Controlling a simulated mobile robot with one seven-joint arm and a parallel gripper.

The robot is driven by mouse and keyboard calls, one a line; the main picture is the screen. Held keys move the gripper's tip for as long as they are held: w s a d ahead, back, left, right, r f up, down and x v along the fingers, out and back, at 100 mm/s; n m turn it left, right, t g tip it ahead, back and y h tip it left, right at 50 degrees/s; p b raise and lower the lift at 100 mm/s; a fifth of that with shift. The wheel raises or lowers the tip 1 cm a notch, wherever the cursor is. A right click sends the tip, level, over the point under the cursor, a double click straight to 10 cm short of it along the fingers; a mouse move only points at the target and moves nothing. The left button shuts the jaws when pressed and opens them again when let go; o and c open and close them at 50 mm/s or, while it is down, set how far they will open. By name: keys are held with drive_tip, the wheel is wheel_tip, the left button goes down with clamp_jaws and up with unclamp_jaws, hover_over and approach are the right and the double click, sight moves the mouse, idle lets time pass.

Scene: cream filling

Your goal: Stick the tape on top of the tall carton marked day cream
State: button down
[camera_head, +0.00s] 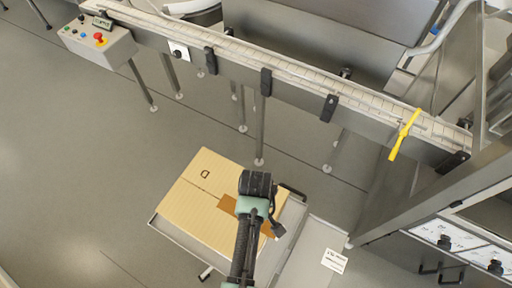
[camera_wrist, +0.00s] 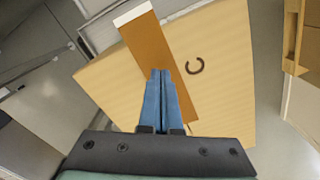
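A tan carton (camera_head: 196,200) with a dark round letter-like mark on top stands below my arm; it fills the middle of the wrist view (camera_wrist: 222,60). No legible "day cream" lettering shows. A brown strip of tape (camera_head: 228,204) lies across the carton top, roughly in line with its seam. In the wrist view the tape (camera_wrist: 146,42) has a white end at the carton's edge. My gripper (camera_wrist: 161,73) has its blue fingers together over the middle of the strip. Whether they touch or pinch the tape is unclear. My wrist hides part of it in the head view.
The carton is on a grey cart or platform (camera_head: 178,238). A white label (camera_head: 334,261) is on a grey surface to its right. A conveyor (camera_head: 300,80) with a yellow handle (camera_head: 403,135) runs across the back. Open floor (camera_head: 70,150) lies left.

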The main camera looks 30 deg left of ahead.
drive_tip(key=shift+f+b, duration=0.4)
drive_tip(key=shift+f, duration=0.25)
idle(0.5)
wheel_tip(320, 180, up, 6)
drive_tip(key=p, duration=0.6)
drive_tip(key=shift+r+p, duration=0.1)
drive_tip(key=shift+p, duration=0.25)
